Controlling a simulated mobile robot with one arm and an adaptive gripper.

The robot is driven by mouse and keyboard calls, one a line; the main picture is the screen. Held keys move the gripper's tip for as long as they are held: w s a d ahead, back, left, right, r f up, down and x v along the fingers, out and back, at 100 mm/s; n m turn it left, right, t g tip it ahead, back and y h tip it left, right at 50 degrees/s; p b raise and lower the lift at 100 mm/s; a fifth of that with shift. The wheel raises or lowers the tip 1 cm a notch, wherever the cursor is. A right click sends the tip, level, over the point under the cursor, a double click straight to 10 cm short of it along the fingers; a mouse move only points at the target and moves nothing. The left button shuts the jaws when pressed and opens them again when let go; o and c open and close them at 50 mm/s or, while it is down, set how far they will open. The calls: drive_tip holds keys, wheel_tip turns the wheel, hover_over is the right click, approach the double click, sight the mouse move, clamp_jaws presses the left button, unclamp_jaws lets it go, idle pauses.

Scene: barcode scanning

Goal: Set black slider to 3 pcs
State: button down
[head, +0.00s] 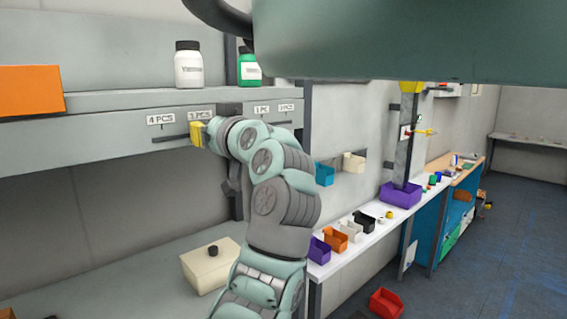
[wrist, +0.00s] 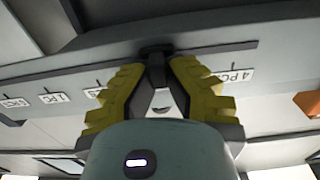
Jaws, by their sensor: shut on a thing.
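The black slider (wrist: 156,50) sits on the dark rail of the shelf front and shows between the yellow fingertips in the wrist view. My gripper (wrist: 155,62) is shut on it. In the head view my gripper (head: 202,133) is at the shelf front, just below the 3 PCS label (head: 199,116); the slider is hidden there. The 4 PCS label (head: 160,119) is to its left, and the 1 PC label (head: 261,109) is to its right. In the wrist view the 4 PCS label (wrist: 235,75) is right of the fingers, and the 3 PCS label is hidden.
A white bottle (head: 189,64) and a green bottle (head: 249,68) stand on the shelf above my gripper. An orange box (head: 31,91) is at the shelf's left. A beige box (head: 210,266) sits on the table below. Small bins line the bench at right.

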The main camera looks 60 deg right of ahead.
drive_tip(key=shift+w+f, duration=0.15)
drive_tip(key=c, duration=1)
unclamp_jaws()
drive_tip(key=shift+v, duration=6.1)
